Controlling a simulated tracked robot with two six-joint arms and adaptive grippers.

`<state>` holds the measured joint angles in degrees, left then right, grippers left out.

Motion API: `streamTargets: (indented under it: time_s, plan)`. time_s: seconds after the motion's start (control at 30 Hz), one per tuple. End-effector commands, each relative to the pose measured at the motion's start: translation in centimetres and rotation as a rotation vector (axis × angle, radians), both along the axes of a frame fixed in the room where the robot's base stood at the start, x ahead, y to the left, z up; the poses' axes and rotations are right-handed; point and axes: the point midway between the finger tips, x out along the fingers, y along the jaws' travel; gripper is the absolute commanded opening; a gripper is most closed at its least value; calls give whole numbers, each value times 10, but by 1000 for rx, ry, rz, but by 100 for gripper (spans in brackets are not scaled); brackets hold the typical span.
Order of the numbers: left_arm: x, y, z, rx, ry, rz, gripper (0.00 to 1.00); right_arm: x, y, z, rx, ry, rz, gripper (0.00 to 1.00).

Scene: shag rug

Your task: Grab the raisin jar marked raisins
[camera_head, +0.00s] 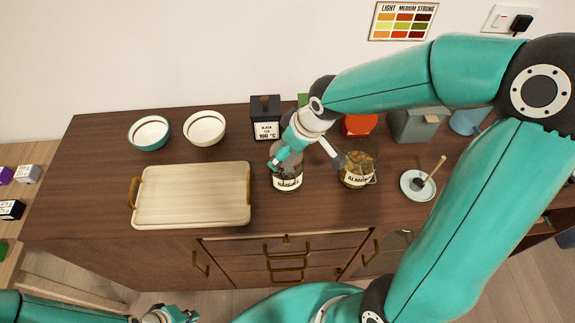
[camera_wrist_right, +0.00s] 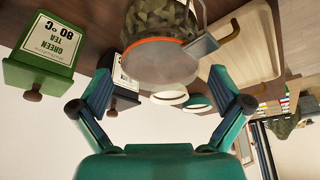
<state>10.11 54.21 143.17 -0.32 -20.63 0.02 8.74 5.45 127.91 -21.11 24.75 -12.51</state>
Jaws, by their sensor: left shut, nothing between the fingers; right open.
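A glass jar with a white label (camera_head: 288,183) stands on the counter in the head view; its lettering is blurred but looks like raisins. My right gripper (camera_head: 308,160) is open above it and partly hides its top. In the right wrist view, a jar with an orange seal and metal clasp (camera_wrist_right: 160,62) lies ahead between the spread fingers (camera_wrist_right: 162,85), with no grip on it; its label is hidden there. A second glass jar, apparently marked almonds (camera_head: 358,172), stands to the right, close to one finger. My left gripper (camera_head: 166,315) is shut and empty at the bottom edge.
A wooden tray (camera_head: 192,195) lies left of the jar. Two bowls (camera_head: 150,132) (camera_head: 205,128) and a black tea box (camera_head: 265,118) stand behind. A green tea box (camera_wrist_right: 42,55) shows in the wrist view. A small plate (camera_head: 418,186) lies to the right.

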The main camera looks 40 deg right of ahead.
Motion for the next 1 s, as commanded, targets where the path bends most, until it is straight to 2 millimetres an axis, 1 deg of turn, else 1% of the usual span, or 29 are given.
streamTargets:
  time_s: [0.03,0.1,0.33,0.37,0.4,0.67,0.8,0.9,1.0]
  plan:
    - [0,0,1,0,0,0,0,1,1,-6,0,4,0,100]
    - [0,0,1,0,0,0,0,4,2,-11,1,2,1,100]
    - [0,0,1,0,1,0,0,5,2,-13,1,-1,1,100]
    - [0,0,1,0,1,0,0,5,2,-13,1,-1,1,98]
    - [0,0,1,0,1,0,0,5,2,-13,1,-1,1,92]
    - [0,0,1,0,1,0,0,5,2,-12,0,0,2,48]
    - [0,0,1,0,1,0,0,5,3,-12,0,0,2,25]
    - [0,0,1,0,1,0,0,5,3,-12,1,0,3,10]
    - [0,0,1,0,1,0,0,6,2,-11,0,-4,3,10]
